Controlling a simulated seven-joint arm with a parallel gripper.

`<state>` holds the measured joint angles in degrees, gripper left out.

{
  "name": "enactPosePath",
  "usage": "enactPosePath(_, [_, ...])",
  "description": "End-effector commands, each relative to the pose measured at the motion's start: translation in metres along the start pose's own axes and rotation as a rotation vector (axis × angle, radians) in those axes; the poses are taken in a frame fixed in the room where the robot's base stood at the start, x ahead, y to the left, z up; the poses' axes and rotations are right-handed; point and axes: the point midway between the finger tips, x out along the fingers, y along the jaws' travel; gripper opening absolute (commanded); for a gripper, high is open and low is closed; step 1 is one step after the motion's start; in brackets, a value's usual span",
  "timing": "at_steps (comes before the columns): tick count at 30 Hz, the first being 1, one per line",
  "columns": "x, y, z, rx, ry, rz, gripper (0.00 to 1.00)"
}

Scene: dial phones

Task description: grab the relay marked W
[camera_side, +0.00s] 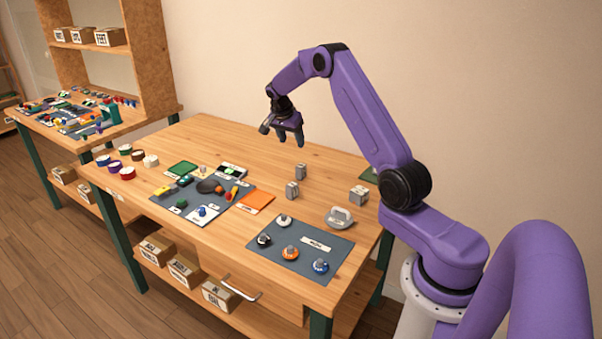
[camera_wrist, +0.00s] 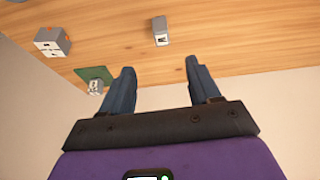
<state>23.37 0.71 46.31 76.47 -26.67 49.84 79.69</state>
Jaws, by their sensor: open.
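Grey blocks that look like relays stand on the wooden table in the side view: one at the back (camera_side: 301,170), one just in front of it (camera_side: 291,189), and a wider one to the right (camera_side: 359,195). The wrist view shows a small grey block with a pale label (camera_wrist: 161,31) beyond the fingers, and a larger grey-white block (camera_wrist: 52,37) at the upper left. I cannot read a W on any of them. My gripper (camera_side: 289,138) is open and empty, above the far part of the table. Its two fingers (camera_wrist: 160,66) are spread apart in the wrist view.
A green mat (camera_wrist: 94,74) with a small object lies near the table edge. A grey mat (camera_side: 330,272) with several round dials is at the front, and a pale phone-like item (camera_side: 339,217) stands behind it. Another mat (camera_side: 170,208) with tools lies left. Wood around the grey blocks is clear.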

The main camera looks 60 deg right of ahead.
Motion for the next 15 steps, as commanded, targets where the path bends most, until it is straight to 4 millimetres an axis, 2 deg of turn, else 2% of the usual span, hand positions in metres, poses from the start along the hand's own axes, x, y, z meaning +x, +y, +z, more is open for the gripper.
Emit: enactPosePath(15, [0.095, 0.001, 0.001, -0.003, -0.003, 0.003, 0.62])
